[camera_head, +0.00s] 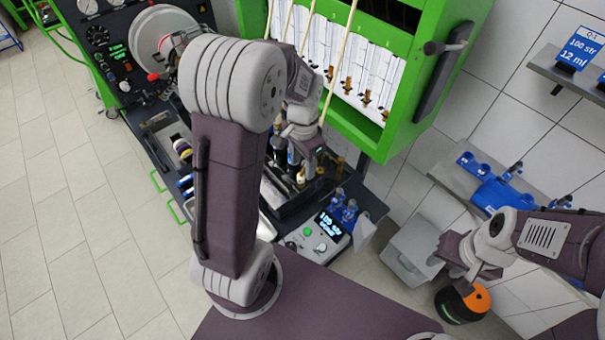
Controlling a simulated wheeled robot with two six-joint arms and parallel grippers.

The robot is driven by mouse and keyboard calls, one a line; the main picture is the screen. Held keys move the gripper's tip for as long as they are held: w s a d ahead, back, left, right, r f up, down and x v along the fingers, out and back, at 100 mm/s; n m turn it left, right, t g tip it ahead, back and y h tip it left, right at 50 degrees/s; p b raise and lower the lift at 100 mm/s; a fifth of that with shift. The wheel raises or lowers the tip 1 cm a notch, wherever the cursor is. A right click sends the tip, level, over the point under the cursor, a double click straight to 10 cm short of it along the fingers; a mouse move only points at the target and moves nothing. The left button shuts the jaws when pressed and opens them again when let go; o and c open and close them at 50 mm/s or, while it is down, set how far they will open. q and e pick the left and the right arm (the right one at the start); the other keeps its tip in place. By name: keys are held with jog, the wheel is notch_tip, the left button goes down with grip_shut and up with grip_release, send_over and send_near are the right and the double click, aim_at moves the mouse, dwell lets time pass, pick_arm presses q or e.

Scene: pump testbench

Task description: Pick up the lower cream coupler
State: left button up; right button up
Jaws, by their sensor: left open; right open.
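My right gripper (462,268) is open at the lower right, above a black and orange round object, far from the bench pieces. My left arm hides part of the bench.
A green-framed cabinet (408,112) with injectors and glass tubes stands behind the bench. A grey bin (410,252) and orange-black object (463,303) are right. Open floor lies left.

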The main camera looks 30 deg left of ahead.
aim_at(301, 173)
pick_arm(q)
jog(key=f+p, duration=0.1)
jog(key=f, duration=0.1)
jog(key=s+f, duration=0.1)
jog(key=f, duration=0.1)
jog(key=shift+a+f+p, duration=0.1)
jog(key=shift+f+p, duration=0.25)
jog(key=shift+p, duration=0.05)
jog(key=shift+s+f, duration=0.15)
jog(key=shift+c, duration=0.7)
jog(key=shift+w, duration=0.25)
grip_shut()
